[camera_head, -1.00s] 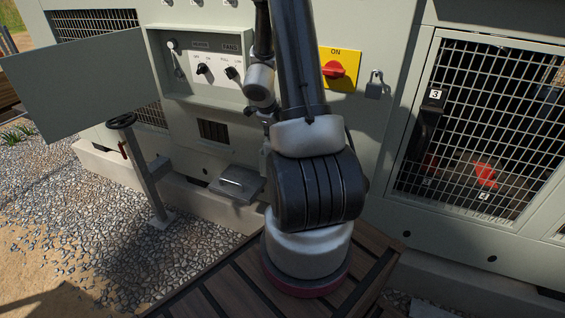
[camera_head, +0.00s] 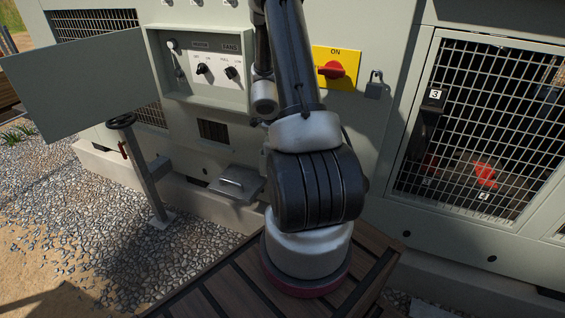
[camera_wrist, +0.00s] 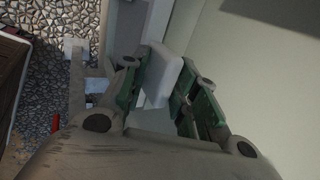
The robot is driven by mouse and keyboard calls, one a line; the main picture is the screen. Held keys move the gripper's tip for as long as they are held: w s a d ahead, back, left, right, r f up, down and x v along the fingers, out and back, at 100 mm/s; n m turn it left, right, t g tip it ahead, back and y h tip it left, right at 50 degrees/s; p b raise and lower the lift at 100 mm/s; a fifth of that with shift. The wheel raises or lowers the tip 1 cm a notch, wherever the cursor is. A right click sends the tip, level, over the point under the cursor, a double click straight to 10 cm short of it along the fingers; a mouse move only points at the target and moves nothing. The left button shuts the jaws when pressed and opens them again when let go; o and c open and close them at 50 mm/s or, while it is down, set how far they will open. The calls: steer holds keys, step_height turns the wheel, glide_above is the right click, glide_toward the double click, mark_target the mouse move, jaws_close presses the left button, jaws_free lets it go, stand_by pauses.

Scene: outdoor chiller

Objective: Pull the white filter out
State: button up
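A pale white block (camera_wrist: 163,78), which looks like the white filter, shows between the fingers of my gripper (camera_wrist: 163,88) in the wrist view. The green-padded fingers are spread apart, one on each side of the block. The block lies close to both fingers, but I cannot tell whether they touch or clamp it. In the head view my arm hides the gripper and the filter.
The chiller has an open panel door (camera_head: 85,85), a switch panel (camera_head: 210,70) and a red rotary switch (camera_head: 332,70). A handled plate (camera_head: 238,183) juts out low. A valve wheel on a post (camera_head: 121,121) stands left over gravel. A mesh door (camera_head: 480,110) is at right.

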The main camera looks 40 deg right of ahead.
jaws_close()
steer(key=shift+r, duration=0.2)
